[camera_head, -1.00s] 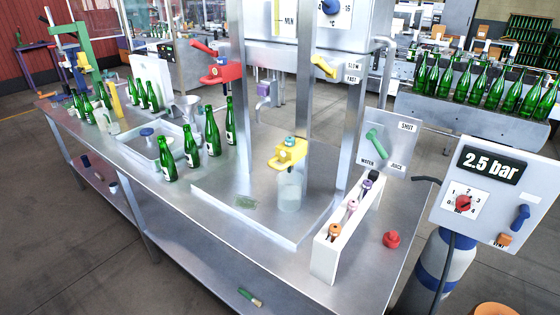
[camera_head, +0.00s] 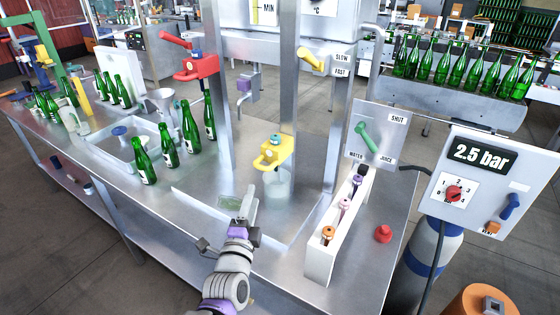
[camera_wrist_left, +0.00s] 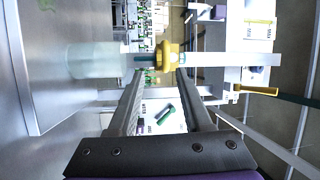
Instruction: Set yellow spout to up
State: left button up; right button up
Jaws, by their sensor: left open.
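The yellow spout (camera_head: 272,155) is a yellow block with a blue-green knob, mounted on the front of a steel post. A clear beaker (camera_head: 277,186) stands right below it. My left gripper (camera_head: 246,200) is in front of the spout, lower and to its left, and apart from it. In the left wrist view its two fingers (camera_wrist_left: 157,76) are spread with nothing between them. The spout also shows there (camera_wrist_left: 173,57), just beyond the fingertips. Whether the spout counts as up is not clear from these views. My right gripper is out of view.
A white rack (camera_head: 320,262) with several coloured stoppers and a red knob (camera_head: 383,234) stand to the right. Green bottles (camera_head: 168,146) stand left of the steel frame. A red tap (camera_head: 196,67) and a yellow lever (camera_head: 311,59) are higher up.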

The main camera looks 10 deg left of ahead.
aim_at(261, 165)
pick_arm(q)
jog(key=shift+t, duration=0.3)
jog(key=w, duration=0.3)
jog(key=w+r+p, duration=0.1)
jog(key=w, duration=0.3)
jog(key=w+r+p, duration=0.1)
jog(key=w, duration=0.3)
jog(key=shift+a+r, duration=0.15)
grip_shut()
jog(key=shift+m, duration=0.3)
dwell(0.6)
